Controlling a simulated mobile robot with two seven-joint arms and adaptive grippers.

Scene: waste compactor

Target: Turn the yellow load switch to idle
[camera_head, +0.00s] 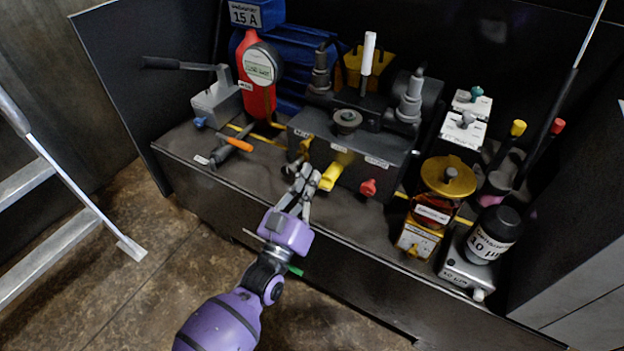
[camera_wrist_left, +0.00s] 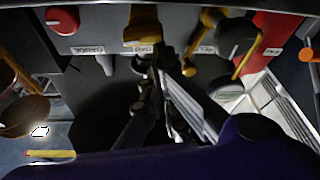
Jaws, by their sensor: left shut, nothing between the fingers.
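The yellow load switch (camera_head: 331,177) is on the front of the dark grey control box (camera_head: 375,148), between a small brass-coloured part and a red knob. Its handle points down and toward me in the head view. In the left wrist view the yellow switch (camera_wrist_left: 142,26) is at the top centre, above a small label. My left gripper (camera_head: 305,174) is shut and empty, with its fingertips just left of the yellow handle in the head view. The left wrist view shows its fingers (camera_wrist_left: 158,82) below the switch; I cannot tell whether they touch it. My right gripper is not in view.
A red knob (camera_head: 368,187) sits right of the switch. A brass-topped device (camera_head: 447,178) and a black-capped unit (camera_head: 494,232) stand farther right. An orange-handled tool (camera_head: 239,144) lies left. The dark bench's front strip is mostly clear.

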